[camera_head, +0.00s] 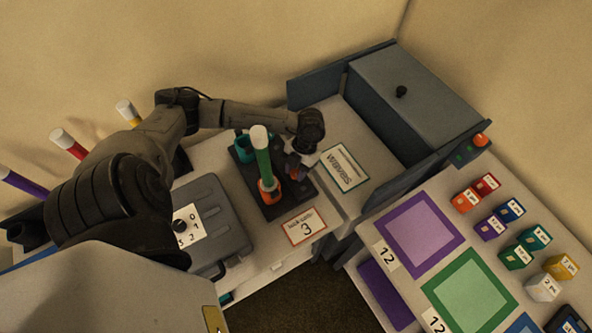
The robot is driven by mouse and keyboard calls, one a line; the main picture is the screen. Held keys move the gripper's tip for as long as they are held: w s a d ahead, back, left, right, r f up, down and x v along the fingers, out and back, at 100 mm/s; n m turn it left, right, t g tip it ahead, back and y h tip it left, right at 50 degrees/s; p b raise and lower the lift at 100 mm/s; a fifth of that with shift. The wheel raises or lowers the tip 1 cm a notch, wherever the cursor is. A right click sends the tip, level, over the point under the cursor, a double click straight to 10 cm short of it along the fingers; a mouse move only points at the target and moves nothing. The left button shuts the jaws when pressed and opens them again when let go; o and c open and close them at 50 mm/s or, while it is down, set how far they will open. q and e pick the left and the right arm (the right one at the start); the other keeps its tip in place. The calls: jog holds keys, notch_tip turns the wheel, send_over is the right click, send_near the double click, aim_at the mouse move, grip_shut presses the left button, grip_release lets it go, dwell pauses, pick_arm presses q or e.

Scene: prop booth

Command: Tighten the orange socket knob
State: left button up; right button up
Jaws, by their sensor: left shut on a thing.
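A dark rack (245,180) stands on the white table in the middle of the head view. A green rod with a white top (262,152) stands upright in its orange socket (268,190). A teal socket (241,146) is on the rack behind it. My left arm reaches over from the left, and its gripper (295,168) points down at the rack's right side, just right of the green rod. It is shut on a small orange part, which looks like the orange socket knob (293,174); the fingers hide most of it. My right gripper is not in view.
A card (345,168) lies right of the rack, and a red-framed card marked 3 (304,227) lies in front. A grey case (225,225) is at left, a grey cabinet (420,90) behind right. Purple and green framed mats and several small coloured blocks cover the right table.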

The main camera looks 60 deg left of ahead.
pick_arm(q)
jog(key=m+y+b, duration=0.1)
jog(key=m, duration=0.3)
jog(key=shift+d+m+y+b, duration=0.1)
jog(key=shift+m+y+b, duration=0.2)
jog(key=shift+y+b, duration=0.1)
jog(key=m+y+b, duration=0.1)
jog(key=m+b, duration=0.1)
jog(key=m, duration=0.2)
jog(key=shift+f+m+y, duration=0.1)
jog(key=shift+m+y, duration=0.2)
jog(key=shift+y, duration=0.1)
jog(key=m+y+b, duration=0.1)
jog(key=m+b, duration=0.1)
jog(key=m, duration=0.2)
jog(key=shift+d+t+b, duration=0.15)
jog(key=shift+t+b, duration=0.15)
jog(key=m+y+b, duration=0.1)
jog(key=m, duration=0.2)
jog(key=shift+t+b, duration=0.3)
jog(key=shift+b, duration=0.05)
jog(key=shift+m+t+b, duration=0.3)
jog(key=shift+m+b, duration=0.1)
jog(key=shift+m, duration=0.3)
jog(key=o, duration=0.9)
